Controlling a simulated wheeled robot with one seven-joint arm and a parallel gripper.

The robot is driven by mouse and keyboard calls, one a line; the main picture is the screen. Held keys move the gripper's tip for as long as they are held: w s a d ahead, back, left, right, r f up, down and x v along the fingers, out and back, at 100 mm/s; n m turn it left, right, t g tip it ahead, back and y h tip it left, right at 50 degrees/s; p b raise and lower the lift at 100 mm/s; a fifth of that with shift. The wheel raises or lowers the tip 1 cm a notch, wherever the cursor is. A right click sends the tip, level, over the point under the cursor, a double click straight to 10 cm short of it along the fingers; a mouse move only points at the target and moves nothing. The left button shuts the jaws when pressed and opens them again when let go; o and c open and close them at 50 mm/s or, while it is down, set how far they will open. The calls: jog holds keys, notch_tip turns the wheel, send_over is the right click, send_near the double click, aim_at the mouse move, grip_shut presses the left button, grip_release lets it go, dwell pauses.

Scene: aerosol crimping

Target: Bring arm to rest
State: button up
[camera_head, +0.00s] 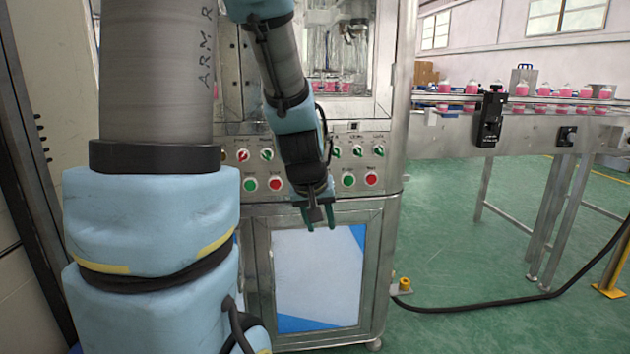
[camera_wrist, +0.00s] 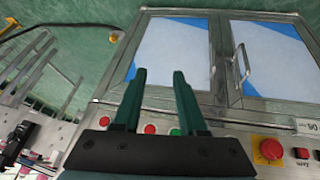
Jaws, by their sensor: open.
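My gripper (camera_head: 320,214) hangs pointing down in front of the crimping machine (camera_head: 390,200), just below its button panel. In the wrist view its two dark green fingers (camera_wrist: 158,100) stand apart with nothing between them, so it is open and empty. The machine's lower cabinet door (camera_head: 318,278), white and blue, is behind and below the fingertips. It also shows in the wrist view (camera_wrist: 172,58). I cannot tell the exact gap between fingertips and machine.
Red and green buttons and knobs line the panel (camera_head: 355,165); a red emergency knob (camera_wrist: 268,150) shows in the wrist view. A conveyor (camera_head: 440,135) carrying several pink cans (camera_head: 470,87) runs to the right. A black cable (camera_head: 490,303) lies on the green floor.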

jog(key=s+a+f+g+y, duration=0.2)
jog(key=s+a+f+g, duration=0.15)
jog(key=s+a, duration=0.5)
notch_tip(320, 180, up, 19)
jog(key=s+m+p, duration=0.1)
jog(key=p, duration=1.7)
jog(key=shift+s, duration=0.15)
